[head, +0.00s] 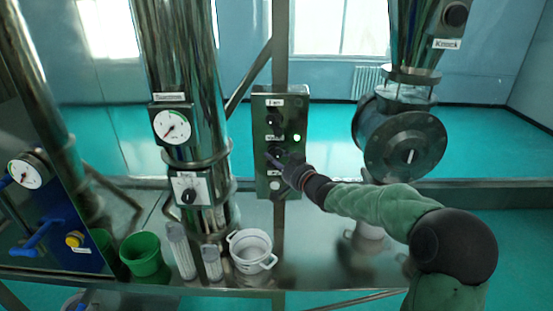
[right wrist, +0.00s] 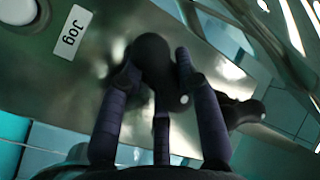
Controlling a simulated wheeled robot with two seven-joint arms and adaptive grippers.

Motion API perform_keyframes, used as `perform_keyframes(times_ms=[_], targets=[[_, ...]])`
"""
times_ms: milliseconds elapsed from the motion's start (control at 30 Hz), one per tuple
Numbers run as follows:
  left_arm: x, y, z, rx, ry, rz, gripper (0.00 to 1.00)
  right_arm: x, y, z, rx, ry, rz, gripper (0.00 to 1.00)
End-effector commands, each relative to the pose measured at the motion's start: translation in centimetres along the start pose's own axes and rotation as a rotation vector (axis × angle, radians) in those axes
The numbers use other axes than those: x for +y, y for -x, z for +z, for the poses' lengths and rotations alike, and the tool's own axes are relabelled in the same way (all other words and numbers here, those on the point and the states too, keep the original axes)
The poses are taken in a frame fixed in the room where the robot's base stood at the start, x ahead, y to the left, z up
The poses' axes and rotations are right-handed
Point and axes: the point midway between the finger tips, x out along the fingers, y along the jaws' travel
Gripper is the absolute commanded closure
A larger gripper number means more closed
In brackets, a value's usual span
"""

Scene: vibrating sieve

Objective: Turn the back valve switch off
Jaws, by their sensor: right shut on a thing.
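In the right wrist view the fingers of my right gripper (right wrist: 155,85) close around this black knob (right wrist: 155,58). A "Jog" label (right wrist: 71,33) is beside it. Another black knob (right wrist: 242,112) shows past the fingers. I cannot read which knob is labelled for the back valve. My left gripper is out of view.
A steel column (head: 181,55) with a gauge (head: 171,126) stands left of the panel. A flanged valve body (head: 405,147) is at the right. A green bucket (head: 145,255), clear measuring cylinders and a white pot (head: 250,262) stand on the steel table (head: 315,240).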

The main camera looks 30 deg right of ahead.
Motion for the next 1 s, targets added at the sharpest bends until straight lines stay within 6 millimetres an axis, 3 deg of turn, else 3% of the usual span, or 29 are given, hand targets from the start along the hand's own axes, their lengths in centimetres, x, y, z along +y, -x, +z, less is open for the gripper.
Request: perform_keyframes(times_ms=[367,700,1000], targets=[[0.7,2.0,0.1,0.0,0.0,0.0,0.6,-0.2,0.0,-0.4,-0.064,0.089,0.029,1.0],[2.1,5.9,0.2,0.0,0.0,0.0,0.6,-0.5,-0.1,-0.7,-0.226,0.318,0.101,1.0],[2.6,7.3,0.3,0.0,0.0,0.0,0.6,-0.5,-0.1,-0.5,-0.379,0.542,0.172,1.0]])
